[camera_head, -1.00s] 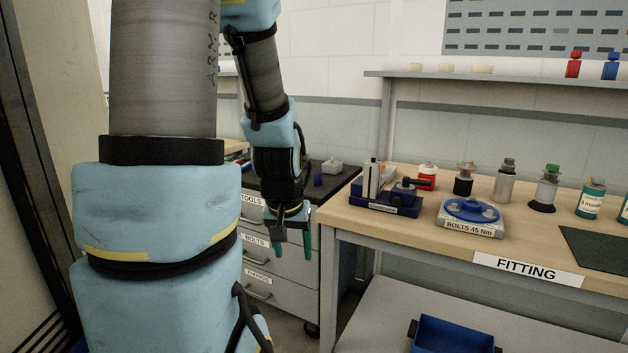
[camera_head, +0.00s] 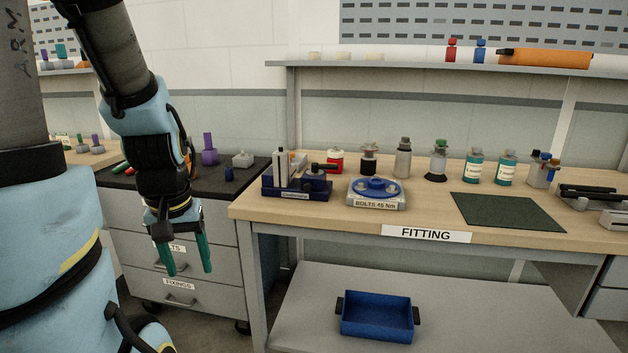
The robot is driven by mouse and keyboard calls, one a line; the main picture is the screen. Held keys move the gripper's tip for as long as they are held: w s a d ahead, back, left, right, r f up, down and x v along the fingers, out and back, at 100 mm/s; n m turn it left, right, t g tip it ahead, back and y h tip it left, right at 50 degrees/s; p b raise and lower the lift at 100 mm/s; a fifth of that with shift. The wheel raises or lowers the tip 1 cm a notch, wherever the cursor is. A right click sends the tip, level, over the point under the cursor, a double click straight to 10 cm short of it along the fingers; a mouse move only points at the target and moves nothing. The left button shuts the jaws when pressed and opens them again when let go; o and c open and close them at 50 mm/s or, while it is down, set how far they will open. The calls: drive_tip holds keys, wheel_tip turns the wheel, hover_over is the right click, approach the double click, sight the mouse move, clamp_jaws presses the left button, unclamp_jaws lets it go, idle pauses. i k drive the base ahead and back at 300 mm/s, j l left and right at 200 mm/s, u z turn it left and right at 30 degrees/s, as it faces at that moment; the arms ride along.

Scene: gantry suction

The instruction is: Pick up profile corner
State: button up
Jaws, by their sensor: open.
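My gripper (camera_head: 188,262) hangs with its green fingers pointing down in front of the grey drawer cabinet, to the left of the fitting bench (camera_head: 330,222). Its fingers are apart with nothing between them. I cannot say for certain which thing is the profile corner. A labelled blue fixture (camera_head: 296,195) at the bench's left end holds a pale upright piece (camera_head: 282,167) and other small parts. The gripper is left of this fixture and lower in the picture, apart from it.
A blue-topped "BOLTS 45 Nm" unit (camera_head: 376,190), a red-and-white jar (camera_head: 335,161), several bottles and a dark green mat (camera_head: 507,211) are on the bench. A blue tray (camera_head: 377,316) sits on the lower shelf. The cabinet top (camera_head: 213,179) carries small parts.

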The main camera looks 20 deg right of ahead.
sight(284, 171)
drive_tip(key=l+u, duration=0.1)
drive_tip(key=u, duration=0.65)
drive_tip(key=l+u, duration=0.4)
drive_tip(key=k+l+u, duration=0.15)
drive_tip(key=l+u, duration=0.25)
drive_tip(key=k+l+u, duration=0.15)
drive_tip(key=u, duration=0.25)
drive_tip(key=k+l+u, duration=0.1)
drive_tip(key=k+l, duration=0.25)
drive_tip(key=l, duration=0.15)
drive_tip(key=k+l+u, duration=0.1)
drive_tip(key=k+l, duration=0.3)
drive_tip(key=l, duration=0.1)
